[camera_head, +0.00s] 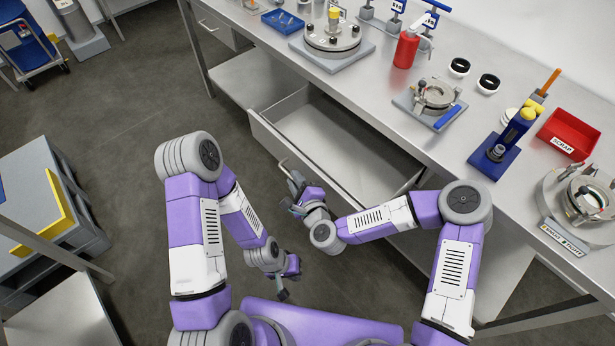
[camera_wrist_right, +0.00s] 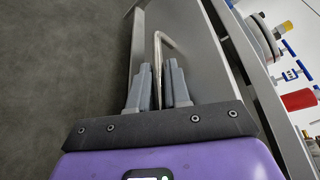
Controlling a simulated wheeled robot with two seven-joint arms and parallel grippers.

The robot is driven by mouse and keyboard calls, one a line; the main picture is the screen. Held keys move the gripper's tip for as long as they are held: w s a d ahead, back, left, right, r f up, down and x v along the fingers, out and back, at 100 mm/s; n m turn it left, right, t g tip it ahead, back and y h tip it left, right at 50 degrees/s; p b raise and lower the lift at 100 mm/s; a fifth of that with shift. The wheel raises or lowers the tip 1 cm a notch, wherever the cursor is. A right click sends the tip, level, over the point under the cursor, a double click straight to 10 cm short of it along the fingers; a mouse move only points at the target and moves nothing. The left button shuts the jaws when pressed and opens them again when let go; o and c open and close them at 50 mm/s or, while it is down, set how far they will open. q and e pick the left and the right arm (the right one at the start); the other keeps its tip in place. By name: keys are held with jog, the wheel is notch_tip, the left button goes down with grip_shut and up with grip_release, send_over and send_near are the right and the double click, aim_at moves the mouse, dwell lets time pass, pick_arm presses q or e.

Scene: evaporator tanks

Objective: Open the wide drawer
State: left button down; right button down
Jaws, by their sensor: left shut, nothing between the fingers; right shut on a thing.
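The wide drawer (camera_head: 335,140) hangs out from under the steel bench, well open, and its inside looks empty. My right gripper (camera_head: 293,181) is at the drawer's front. In the right wrist view the right gripper (camera_wrist_right: 158,78) is shut on the drawer's bent bar handle (camera_wrist_right: 172,39), with the bar between its fingers. The drawer front also shows in that view (camera_wrist_right: 137,50). My left gripper (camera_head: 283,293) is shut and empty, low over the floor, apart from the drawer.
The bench top (camera_head: 370,85) carries a round lidded fixture (camera_head: 332,38), a red bottle (camera_head: 405,50), a red scrap bin (camera_head: 568,134) and a blue-and-yellow device (camera_head: 505,140). A grey cabinet (camera_head: 45,200) stands at left. Floor between cabinet and drawer is clear.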

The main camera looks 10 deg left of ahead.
jog(key=shift+s+a, duration=0.15)
jog(key=c, duration=1.4)
grip_release()
jog(key=shift+c, duration=0.2)
jog(key=p+v, duration=0.1)
jog(key=v, duration=0.6)
jog(key=shift+s, duration=0.2)
